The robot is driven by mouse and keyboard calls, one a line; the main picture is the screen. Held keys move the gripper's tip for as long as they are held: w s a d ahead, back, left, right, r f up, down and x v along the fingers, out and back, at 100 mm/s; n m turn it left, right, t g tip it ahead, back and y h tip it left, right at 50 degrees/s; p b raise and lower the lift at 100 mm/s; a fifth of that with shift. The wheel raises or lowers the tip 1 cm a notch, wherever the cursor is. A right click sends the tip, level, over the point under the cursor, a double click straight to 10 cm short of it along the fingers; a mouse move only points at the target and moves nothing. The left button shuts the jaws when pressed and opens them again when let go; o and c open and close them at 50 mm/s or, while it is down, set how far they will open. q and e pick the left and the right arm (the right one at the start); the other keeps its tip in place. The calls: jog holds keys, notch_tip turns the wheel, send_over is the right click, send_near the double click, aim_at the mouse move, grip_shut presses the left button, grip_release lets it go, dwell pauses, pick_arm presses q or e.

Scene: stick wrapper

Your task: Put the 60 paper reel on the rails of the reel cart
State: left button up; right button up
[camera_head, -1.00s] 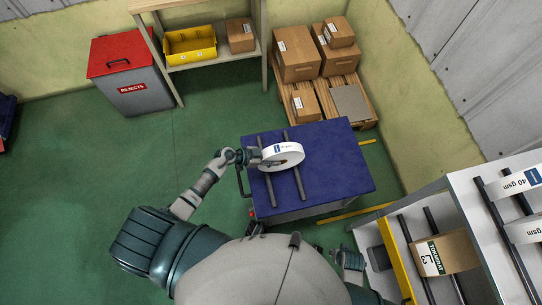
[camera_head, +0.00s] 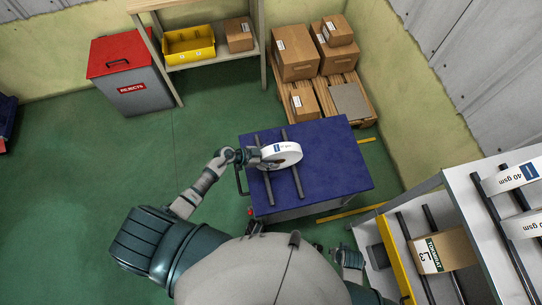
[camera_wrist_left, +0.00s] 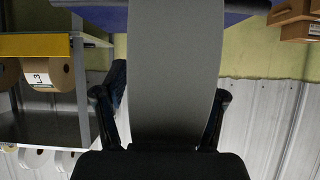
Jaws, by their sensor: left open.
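The white paper reel (camera_head: 285,157) stands on edge across the two dark rails (camera_head: 298,187) of the blue-topped reel cart (camera_head: 343,165). Its blue label faces up; the print is too small to read surely. My left gripper (camera_head: 262,157) is open at the reel's left side. In the left wrist view the reel is a broad grey band (camera_wrist_left: 175,70) running between the two spread fingers of my left gripper (camera_wrist_left: 162,110). Whether the fingers touch it I cannot tell. A dark part of my right arm, perhaps the right gripper (camera_head: 350,260), shows at the lower middle, its jaws unclear.
A shelf rack at the right holds a brown L3 reel (camera_head: 443,251) and white 40 gsm reels (camera_head: 520,177) on rails. Boxes (camera_head: 296,55) sit on a pallet behind the cart. A red-lidded rejects bin (camera_head: 130,75) stands far left. Green floor is clear left of the cart.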

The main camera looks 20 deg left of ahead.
pick_arm(q)
jog(key=v, duration=1.1)
jog(key=shift+s+a+r, duration=0.15)
jog(key=shift+a+r, duration=0.1)
jog(key=shift+r, duration=0.05)
jog(key=shift+a+f, duration=0.1)
jog(key=shift+a, duration=0.15)
